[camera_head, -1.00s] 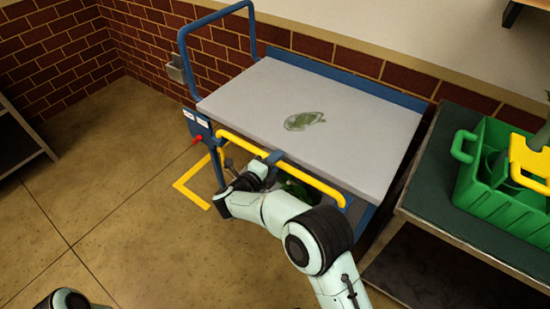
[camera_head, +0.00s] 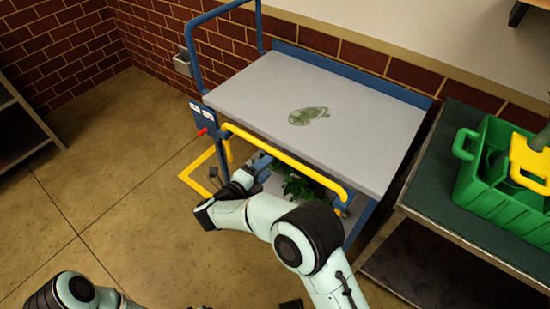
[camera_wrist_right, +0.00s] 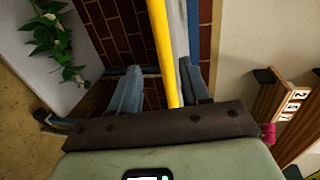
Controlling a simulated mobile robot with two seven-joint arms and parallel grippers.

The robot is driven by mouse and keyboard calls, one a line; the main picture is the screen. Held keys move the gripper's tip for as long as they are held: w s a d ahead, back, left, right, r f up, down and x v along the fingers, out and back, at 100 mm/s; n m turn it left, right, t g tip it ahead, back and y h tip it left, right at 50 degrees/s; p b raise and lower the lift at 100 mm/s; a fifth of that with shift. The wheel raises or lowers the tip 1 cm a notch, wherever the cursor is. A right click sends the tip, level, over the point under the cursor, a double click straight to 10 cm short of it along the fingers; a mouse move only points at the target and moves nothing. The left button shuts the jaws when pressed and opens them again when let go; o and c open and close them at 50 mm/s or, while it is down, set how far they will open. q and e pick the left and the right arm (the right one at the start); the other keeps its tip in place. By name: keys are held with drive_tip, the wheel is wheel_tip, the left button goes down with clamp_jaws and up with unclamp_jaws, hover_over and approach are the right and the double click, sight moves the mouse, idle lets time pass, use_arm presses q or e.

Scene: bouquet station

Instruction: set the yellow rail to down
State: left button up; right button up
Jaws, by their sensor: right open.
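The yellow rail (camera_head: 285,158) runs along the front of the blue-framed table, a little below the edge of its grey top (camera_head: 340,125). It is bent at both ends. My right gripper (camera_head: 219,178) is below and in front of the rail's left part. In the right wrist view the open fingers (camera_wrist_right: 160,85) show with the yellow rail (camera_wrist_right: 163,45) seen in the gap between them; I cannot tell if it is inside the jaws or beyond them. Nothing is held. My left arm shows at the bottom left, its gripper out of view.
A red knob (camera_head: 202,132) sits on the blue post by the rail's left end. Green leaves (camera_head: 300,187) show under the tabletop. A green crate (camera_head: 510,195) stands on the right-hand table. Yellow floor tape (camera_head: 195,172) marks the front left; the floor at left is clear.

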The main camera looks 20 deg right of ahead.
use_arm(q)
drive_tip(key=shift+s+d+r+p, duration=0.2)
drive_tip(key=shift+s+r, duration=0.05)
drive_tip(key=shift+s, duration=0.15)
drive_tip(key=shift+s+d+r+p, duration=0.15)
drive_tip(key=shift+s+d+r, duration=0.05)
drive_tip(key=shift+s, duration=0.2)
use_arm(e)
drive_tip(key=v, duration=0.5)
drive_tip(key=shift+s+a, duration=0.2)
